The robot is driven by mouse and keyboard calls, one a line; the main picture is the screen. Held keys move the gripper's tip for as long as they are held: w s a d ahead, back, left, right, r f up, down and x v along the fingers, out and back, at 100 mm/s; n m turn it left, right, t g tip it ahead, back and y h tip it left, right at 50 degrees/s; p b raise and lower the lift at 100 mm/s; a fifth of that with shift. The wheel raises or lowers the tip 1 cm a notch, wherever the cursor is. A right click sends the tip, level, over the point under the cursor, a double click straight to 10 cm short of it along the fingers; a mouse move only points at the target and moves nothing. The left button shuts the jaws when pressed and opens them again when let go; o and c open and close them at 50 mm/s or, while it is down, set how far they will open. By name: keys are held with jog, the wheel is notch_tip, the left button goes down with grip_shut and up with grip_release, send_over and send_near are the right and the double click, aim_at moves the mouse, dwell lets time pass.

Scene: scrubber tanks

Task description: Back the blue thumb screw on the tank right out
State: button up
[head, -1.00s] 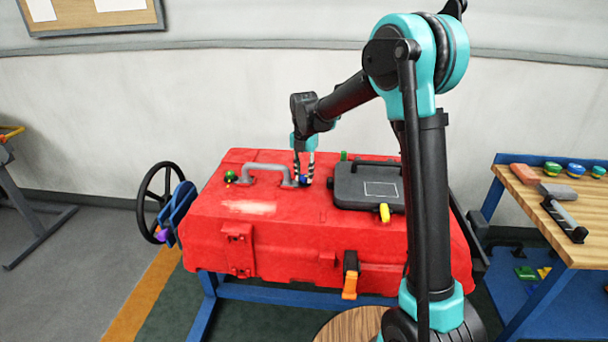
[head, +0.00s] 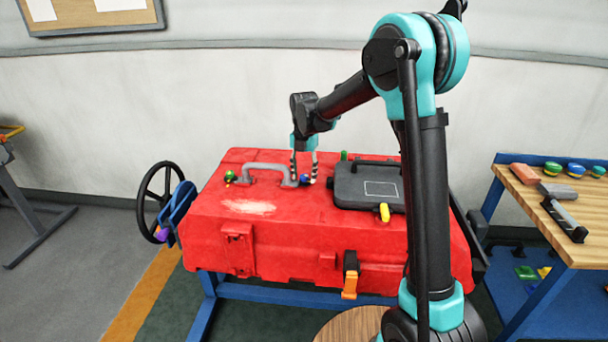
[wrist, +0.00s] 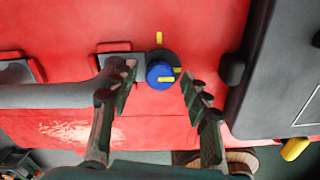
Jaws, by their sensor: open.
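The blue thumb screw (wrist: 159,74) has a yellow mark on its head. It sits on a dark round base at the right end of the grey handle on the red tank (head: 215,205). In the head view the screw (head: 305,179) shows as a small blue spot between the fingers. My gripper (wrist: 158,82) is open, pointing down, with one finger on each side of the screw and a gap to both. In the head view my gripper (head: 303,182) is over the tank top. Whether the screw's thread shows is hidden from above.
The grey handle (head: 262,167) stands left of the screw, with a green knob (head: 229,176) at its far end. A dark hatch lid (head: 345,190) with a yellow latch lies to the right. A handwheel (head: 152,200) is on the tank's left side.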

aim_at(304, 176)
notch_tip(304, 176, up, 12)
dwell(0.6)
